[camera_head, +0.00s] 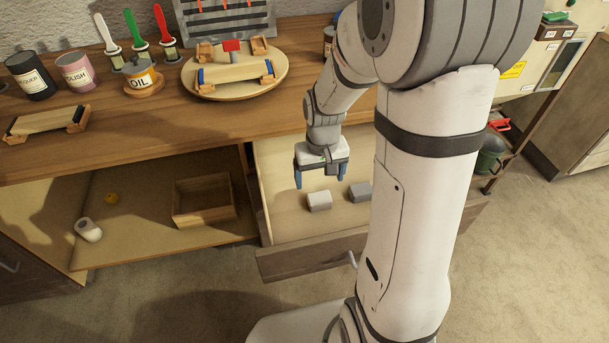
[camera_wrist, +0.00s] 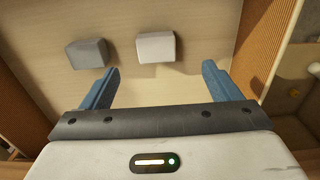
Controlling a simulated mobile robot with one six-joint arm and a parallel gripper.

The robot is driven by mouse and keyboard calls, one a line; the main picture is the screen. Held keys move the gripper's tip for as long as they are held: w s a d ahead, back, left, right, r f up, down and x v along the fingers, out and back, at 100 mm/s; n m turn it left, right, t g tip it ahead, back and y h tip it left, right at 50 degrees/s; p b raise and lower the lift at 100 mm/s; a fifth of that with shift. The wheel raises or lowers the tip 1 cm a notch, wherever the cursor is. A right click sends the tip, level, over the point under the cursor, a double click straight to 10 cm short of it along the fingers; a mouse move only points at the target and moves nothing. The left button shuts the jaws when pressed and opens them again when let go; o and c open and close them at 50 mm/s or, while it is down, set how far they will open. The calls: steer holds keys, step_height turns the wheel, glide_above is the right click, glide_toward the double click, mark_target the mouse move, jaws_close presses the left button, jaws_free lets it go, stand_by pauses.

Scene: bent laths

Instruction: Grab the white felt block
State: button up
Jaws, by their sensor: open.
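The white felt block (camera_head: 319,201) lies on the floor of the pulled-out drawer (camera_head: 285,170). A grey block (camera_head: 360,192) lies to its right in the head view. In the wrist view the white block (camera_wrist: 156,47) is ahead of my gripper, roughly between the lines of the two fingers, and the grey block (camera_wrist: 87,54) is to its left. My gripper (camera_head: 320,182) is above the drawer with its two blue fingers wide apart. The wrist view shows the gripper (camera_wrist: 160,83) open, with nothing between the fingers. Neither finger touches a block.
The drawer walls, such as the one at right (camera_wrist: 262,40), stand on both sides of my gripper. The workbench top (camera_head: 130,125) overhangs behind. An open cupboard at left holds a wooden box (camera_head: 204,200), a white roll (camera_head: 88,230) and a small yellow thing (camera_head: 111,198).

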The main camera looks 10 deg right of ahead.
mark_target(320, 197)
steer(key=f, duration=0.2)
steer(key=shift+w+f, duration=0.35)
steer(key=shift+f, duration=0.05)
steer(key=f, duration=0.2)
steer(key=f+b, duration=0.1)
steer(key=f, duration=0.4)
steer(key=shift+w+d+f, duration=0.1)
steer(key=shift+d+f, duration=0.2)
steer(key=shift+f, duration=0.05)
steer(key=shift+c, duration=0.2)
steer(key=c, duration=1)
